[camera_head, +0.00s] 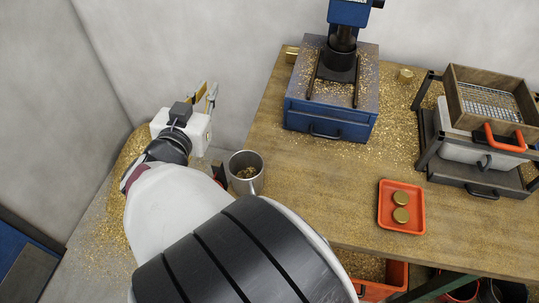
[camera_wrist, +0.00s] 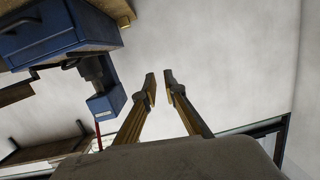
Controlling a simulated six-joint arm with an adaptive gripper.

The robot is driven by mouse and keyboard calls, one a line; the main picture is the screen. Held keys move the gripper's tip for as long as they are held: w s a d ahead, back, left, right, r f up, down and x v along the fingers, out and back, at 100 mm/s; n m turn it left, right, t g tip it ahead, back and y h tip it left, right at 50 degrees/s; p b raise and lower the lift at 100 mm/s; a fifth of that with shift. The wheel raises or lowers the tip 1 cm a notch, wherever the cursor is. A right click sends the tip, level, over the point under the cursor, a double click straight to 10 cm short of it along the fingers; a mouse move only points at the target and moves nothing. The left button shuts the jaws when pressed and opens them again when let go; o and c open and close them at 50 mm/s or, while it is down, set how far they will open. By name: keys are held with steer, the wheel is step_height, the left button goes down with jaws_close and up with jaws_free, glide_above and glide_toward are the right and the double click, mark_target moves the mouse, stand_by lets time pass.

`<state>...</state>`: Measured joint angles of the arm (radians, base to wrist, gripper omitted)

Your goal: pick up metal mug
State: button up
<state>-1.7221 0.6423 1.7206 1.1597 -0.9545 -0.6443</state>
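The metal mug (camera_head: 246,174) stands upright on the left end of the wooden table, with brass-coloured shavings inside. Its left side is close to my arm in the picture, and my arm hides a little of the area around it. My gripper (camera_head: 213,89) is up and to the left of the mug, beyond the table's left edge, apart from it. In the wrist view my gripper (camera_wrist: 160,88) has its two fingers apart with nothing between them. The mug does not show in the wrist view.
A blue drill press (camera_head: 330,115) stands at the back of the table (camera_head: 310,190). An orange tray (camera_head: 387,222) holds two brass pieces. A wooden sieve box (camera_head: 455,90) sits on a rack at right. Shavings litter the table and the left floor. A wall is behind.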

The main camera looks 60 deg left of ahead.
steer(key=s+d+f+m, duration=0.15)
steer(key=s+f, duration=0.35)
steer(key=s, duration=0.9)
steer(key=m+t+h, duration=0.4)
steer(key=t+h, duration=0.2)
steer(key=t, duration=0.1)
glide_toward(249, 182)
step_height(249, 182, down, 3)
steer(key=w+d, duration=0.2)
steer(key=shift+s+d, duration=0.15)
steer(key=shift+d, duration=0.05)
steer(key=shift+x, duration=1.3)
steer(key=shift+a, duration=0.1)
steer(key=shift+f+x, duration=0.2)
steer(key=shift+x, duration=1.1)
steer(key=shift+f+x, duration=0.2)
steer(key=shift+x, duration=1.1)
